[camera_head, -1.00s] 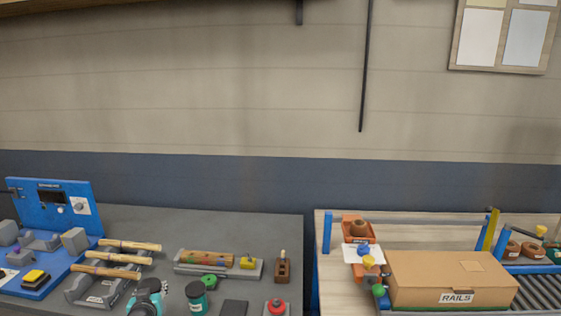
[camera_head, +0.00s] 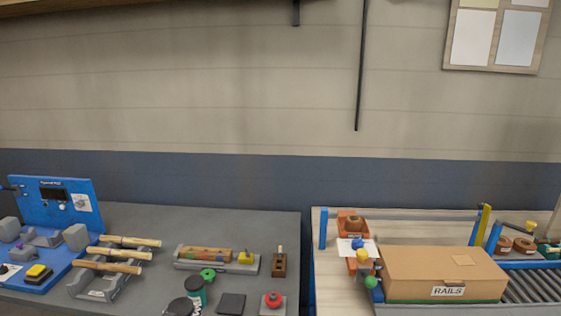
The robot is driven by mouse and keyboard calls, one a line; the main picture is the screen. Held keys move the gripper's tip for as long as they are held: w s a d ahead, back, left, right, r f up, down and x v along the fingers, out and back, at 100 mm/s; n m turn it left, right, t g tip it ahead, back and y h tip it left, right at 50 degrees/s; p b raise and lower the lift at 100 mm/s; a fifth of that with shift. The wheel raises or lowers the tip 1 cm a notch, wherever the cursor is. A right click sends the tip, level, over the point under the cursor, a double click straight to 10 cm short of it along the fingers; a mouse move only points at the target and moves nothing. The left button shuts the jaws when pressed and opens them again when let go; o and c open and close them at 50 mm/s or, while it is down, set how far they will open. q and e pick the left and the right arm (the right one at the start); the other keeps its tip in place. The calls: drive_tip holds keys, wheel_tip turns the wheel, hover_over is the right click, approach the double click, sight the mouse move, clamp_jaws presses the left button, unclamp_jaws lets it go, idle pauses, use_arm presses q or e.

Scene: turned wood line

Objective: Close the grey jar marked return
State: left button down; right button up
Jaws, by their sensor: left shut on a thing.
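I cannot make out a grey jar marked return, and no such label can be read. My right gripper is not in view.
A green ring (camera_head: 208,275), a dark square pad (camera_head: 231,304) and a red knob on a base (camera_head: 273,300) are near the teal jar. A RAILS box (camera_head: 440,272) stands on the right-hand table.

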use_arm(q)
drive_tip(key=s+d+r+m+h, duration=0.2)
drive_tip(key=s+d, duration=0.3)
drive_tip(key=d, duration=0.4)
drive_tip(key=shift+s+m+g+h, duration=0.3)
drive_tip(key=shift+s+m+h, duration=0.15)
drive_tip(key=shift+h, duration=0.35)
drive_tip(key=w+d+f+m+g+h, duration=0.1)
drive_tip(key=d+f+m+g+h, duration=0.3)
drive_tip(key=d, duration=0.4)
drive_tip(key=w+d+f+m+g+h, duration=0.1)
drive_tip(key=d+f+m+g+h, duration=0.4)
drive_tip(key=d+m+g, duration=0.2)
drive_tip(key=shift+w+d+m+h, duration=0.2)
drive_tip(key=shift+d+m+h, duration=0.2)
drive_tip(key=shift+d+m, duration=0.35)
drive_tip(key=shift+a+f, duration=0.1)
drive_tip(key=shift+a, duration=0.05)
